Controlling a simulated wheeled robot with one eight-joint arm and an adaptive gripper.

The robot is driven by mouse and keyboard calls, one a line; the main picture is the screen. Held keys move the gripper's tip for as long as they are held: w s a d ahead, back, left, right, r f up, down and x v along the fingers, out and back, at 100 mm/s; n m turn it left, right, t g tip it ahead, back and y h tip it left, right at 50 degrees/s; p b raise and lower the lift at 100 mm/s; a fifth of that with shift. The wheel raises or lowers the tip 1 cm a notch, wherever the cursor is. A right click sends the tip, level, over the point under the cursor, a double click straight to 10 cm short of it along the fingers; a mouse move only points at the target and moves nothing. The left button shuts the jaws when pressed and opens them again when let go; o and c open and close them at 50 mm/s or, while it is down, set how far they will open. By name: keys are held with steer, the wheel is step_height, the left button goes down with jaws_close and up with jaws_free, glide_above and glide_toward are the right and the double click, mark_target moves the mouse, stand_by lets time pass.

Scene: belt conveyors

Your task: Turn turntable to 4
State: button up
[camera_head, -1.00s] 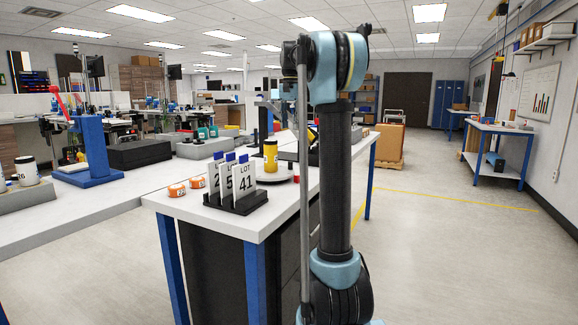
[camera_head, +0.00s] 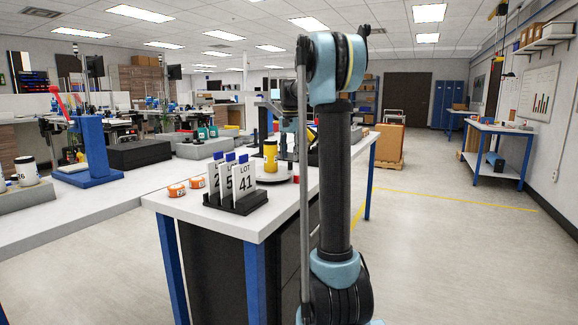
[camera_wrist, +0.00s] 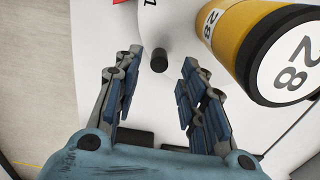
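The turntable (camera_head: 284,179) is a pale disc on the white bench, with a yellow canister (camera_head: 270,157) standing on it. In the wrist view the turntable (camera_wrist: 110,30) fills much of the picture, with part of a red mark at the top edge. A small black upright knob (camera_wrist: 159,61) shows there, and the yellow canister (camera_wrist: 232,30), labelled 28, is at the upper right. My gripper (camera_wrist: 162,72) is open, its blue-padded fingers to either side of the knob in the picture. Contact with the knob cannot be told. The turntable's current number is not readable.
A black rack with lot cards (camera_head: 245,183), one reading 41, stands at the bench's front corner. Orange round pieces (camera_head: 177,190) lie left of it. A blue press (camera_head: 93,150) stands on the left bench.

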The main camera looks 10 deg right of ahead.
steer(key=shift+f, duration=2.1)
